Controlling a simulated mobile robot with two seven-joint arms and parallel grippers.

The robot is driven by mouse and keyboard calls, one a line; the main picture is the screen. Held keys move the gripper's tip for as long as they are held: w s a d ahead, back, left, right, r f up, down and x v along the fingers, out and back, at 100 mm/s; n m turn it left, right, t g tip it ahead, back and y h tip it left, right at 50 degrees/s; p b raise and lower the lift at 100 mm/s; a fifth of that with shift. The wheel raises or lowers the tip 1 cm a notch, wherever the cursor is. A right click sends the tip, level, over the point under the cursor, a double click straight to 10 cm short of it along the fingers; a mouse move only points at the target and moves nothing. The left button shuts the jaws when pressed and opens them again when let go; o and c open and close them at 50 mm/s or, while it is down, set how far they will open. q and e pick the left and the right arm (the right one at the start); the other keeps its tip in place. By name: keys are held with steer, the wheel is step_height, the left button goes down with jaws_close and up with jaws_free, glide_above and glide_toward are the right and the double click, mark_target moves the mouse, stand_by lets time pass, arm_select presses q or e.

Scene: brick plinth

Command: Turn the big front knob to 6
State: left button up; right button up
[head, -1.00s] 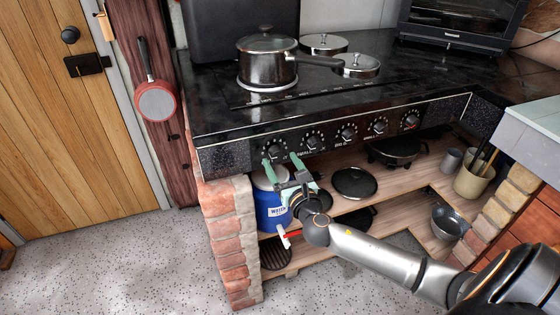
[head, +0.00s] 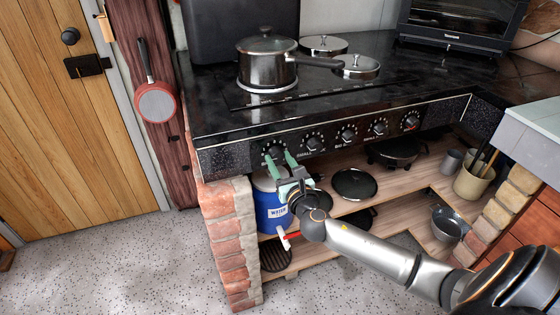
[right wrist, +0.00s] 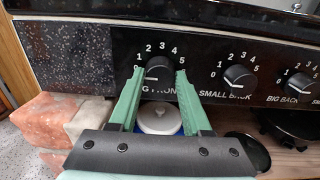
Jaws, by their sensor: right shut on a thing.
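The big front knob (right wrist: 158,67) is black and sits at the left end of the black stove panel. In the head view the knob (head: 274,151) is partly covered by my fingers. Its scale shows numbers from 1 to 5 above it; any 6 is hidden behind a finger. Its white mark points to the left, near the low end of the scale. My right gripper (head: 280,157) has its green fingers on either side of the knob and is shut on it; it also shows in the right wrist view (right wrist: 160,74). My left gripper is out of view.
Similar knobs, such as the small back knob (right wrist: 239,76), continue to the right. A pot (head: 266,62) stands on the hob above. A blue container (head: 271,212) stands on the shelf below my gripper, beside the brick plinth (head: 229,240).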

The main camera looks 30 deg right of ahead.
jaws_close()
